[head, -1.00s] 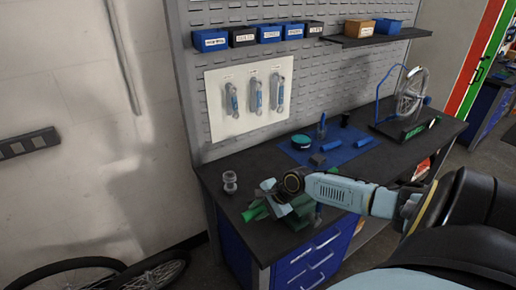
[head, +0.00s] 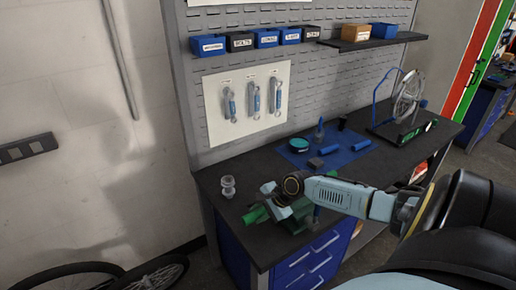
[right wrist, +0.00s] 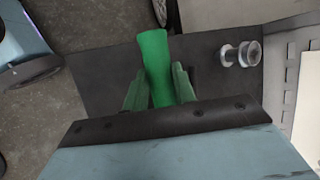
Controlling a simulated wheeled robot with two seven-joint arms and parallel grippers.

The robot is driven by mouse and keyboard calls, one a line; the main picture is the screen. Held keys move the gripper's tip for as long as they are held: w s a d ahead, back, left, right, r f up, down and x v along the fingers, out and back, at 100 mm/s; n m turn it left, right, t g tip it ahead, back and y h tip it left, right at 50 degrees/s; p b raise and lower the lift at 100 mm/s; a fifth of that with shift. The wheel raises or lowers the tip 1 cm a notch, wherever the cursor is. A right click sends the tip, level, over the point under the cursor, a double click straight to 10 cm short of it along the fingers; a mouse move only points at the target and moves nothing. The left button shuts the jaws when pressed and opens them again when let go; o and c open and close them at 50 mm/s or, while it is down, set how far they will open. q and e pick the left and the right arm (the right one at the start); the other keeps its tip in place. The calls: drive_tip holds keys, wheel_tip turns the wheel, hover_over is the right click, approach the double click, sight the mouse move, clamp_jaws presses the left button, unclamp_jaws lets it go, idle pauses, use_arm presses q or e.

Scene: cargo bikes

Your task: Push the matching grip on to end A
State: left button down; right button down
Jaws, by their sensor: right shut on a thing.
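I cannot make out end A; my gripper and arm hide much of that area. My left gripper is not in view.
A silver spool-shaped part (head: 228,186) stands on the bench (head: 240,165) left of my gripper. A blue mat (head: 345,152) holds blue cylinders (head: 328,166), a teal round tin (head: 298,145) and small tools. A wheel stand (head: 403,130) is at the far right end.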

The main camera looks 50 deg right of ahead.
drive_tip(key=shift+d, duration=0.25)
drive_tip(key=c, duration=1.1)
unclamp_jaws()
drive_tip(key=shift+s, duration=0.1)
drive_tip(key=shift+o, duration=0.2)
drive_tip(key=shift+a, duration=0.1)
drive_tip(key=p+v, duration=0.2)
drive_tip(key=v, duration=1.1)
drive_tip(key=shift+r, duration=0.15)
